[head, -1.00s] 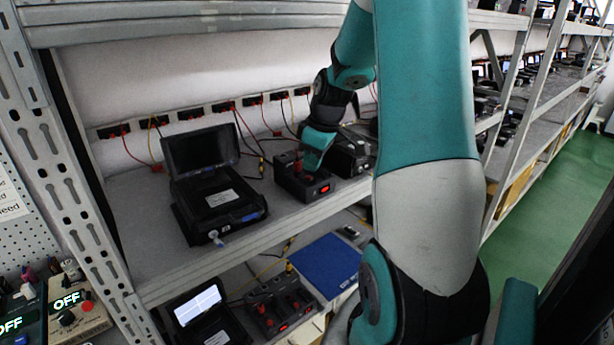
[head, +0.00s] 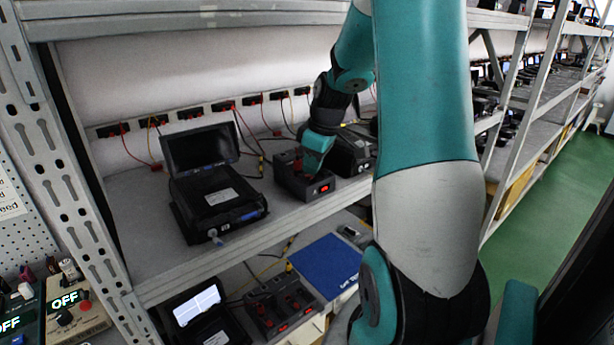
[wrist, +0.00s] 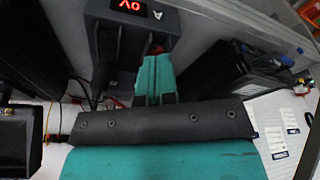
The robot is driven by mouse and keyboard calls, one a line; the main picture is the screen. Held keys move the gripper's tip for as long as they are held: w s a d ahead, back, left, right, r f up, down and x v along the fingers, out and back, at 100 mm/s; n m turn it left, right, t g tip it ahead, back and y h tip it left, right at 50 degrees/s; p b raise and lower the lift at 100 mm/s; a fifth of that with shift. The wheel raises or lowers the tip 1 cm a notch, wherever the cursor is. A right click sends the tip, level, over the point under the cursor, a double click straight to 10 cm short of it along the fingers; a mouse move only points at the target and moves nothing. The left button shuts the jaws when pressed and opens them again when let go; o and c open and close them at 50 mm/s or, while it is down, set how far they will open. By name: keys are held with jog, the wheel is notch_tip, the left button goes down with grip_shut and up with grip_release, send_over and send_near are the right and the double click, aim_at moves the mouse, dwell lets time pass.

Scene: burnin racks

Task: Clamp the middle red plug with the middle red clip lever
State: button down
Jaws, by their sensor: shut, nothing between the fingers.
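My gripper (head: 313,171) is over the dark clip box (head: 291,186) on the middle shelf, pointing down. In the wrist view its teal fingers (wrist: 155,68) are together and empty, against the dark box (wrist: 171,27) with its red display (wrist: 130,8). In the head view a small dark red part (head: 298,165) shows on the box just left of the fingers. I cannot tell whether it is the plug or the clip lever. The fingers hide much of the box top, so the lever's position is unclear.
An open black case (head: 214,195) stands left of the box, and another black case (head: 351,152) stands close on its right. Cables run to the wall sockets behind. The lower shelf holds a similar box (head: 266,309) and a blue mat (head: 327,265).

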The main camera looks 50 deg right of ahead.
jog(key=shift+f+b, duration=0.55)
jog(key=shift+f, duration=0.2)
jog(key=shift+w+p+v, duration=0.2)
jog(key=shift+p+v, duration=0.5)
jog(key=shift+v, duration=0.15)
jog(key=shift+w+p+v, duration=0.2)
jog(key=shift+p+v, duration=0.5)
jog(key=shift+v, duration=0.15)
jog(key=shift+w+p+v, duration=0.2)
jog(key=shift+p+v, duration=0.5)
jog(key=shift+v, duration=0.2)
jog(key=shift+a, duration=0.2)
